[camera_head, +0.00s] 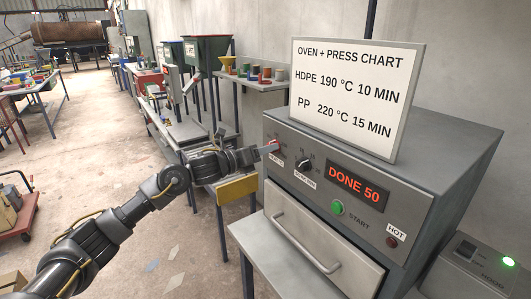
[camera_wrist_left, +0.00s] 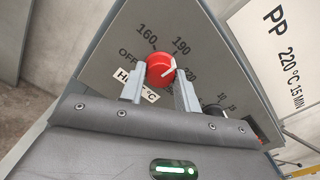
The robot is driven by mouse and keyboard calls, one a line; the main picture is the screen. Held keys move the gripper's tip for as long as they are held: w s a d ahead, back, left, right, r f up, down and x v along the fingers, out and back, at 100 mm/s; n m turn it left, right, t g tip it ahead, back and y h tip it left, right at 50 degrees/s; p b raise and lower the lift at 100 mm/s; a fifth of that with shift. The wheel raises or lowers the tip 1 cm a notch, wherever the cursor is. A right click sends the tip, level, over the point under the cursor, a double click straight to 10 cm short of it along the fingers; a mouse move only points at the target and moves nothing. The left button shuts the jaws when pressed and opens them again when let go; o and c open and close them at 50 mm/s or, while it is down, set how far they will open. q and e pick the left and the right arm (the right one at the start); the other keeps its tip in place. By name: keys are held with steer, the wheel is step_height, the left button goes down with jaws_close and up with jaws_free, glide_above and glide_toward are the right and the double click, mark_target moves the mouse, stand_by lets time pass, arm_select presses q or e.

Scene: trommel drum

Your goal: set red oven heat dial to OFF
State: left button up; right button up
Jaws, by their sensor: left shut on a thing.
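The red heat dial (camera_wrist_left: 160,66) is on the oven's front panel, between the fingers of my left gripper (camera_wrist_left: 159,76). My left gripper is shut on it, one finger at each side. The dial's white mark points right, between the labels 190 and 220. The OFF label (camera_wrist_left: 128,54) is at the dial's left, below 160. In the head view my left gripper (camera_head: 268,148) reaches the upper left of the oven front (camera_head: 360,200), and the dial is mostly hidden by the fingers. My right gripper is not in view.
A black dial (camera_head: 304,163) sits just right of the red one. A green START button (camera_head: 337,208), a HOT lamp (camera_head: 391,242) and the oven door handle (camera_head: 305,243) are lower. A chart sign (camera_head: 350,95) stands on top.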

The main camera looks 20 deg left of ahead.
arm_select(q)
steer(key=shift+r+n+p, duration=0.15)
steer(key=shift+n+p, duration=5.75)
steer(key=shift+n, duration=6.9)
steer(key=o, duration=1)
steer(key=shift+a, duration=0.1)
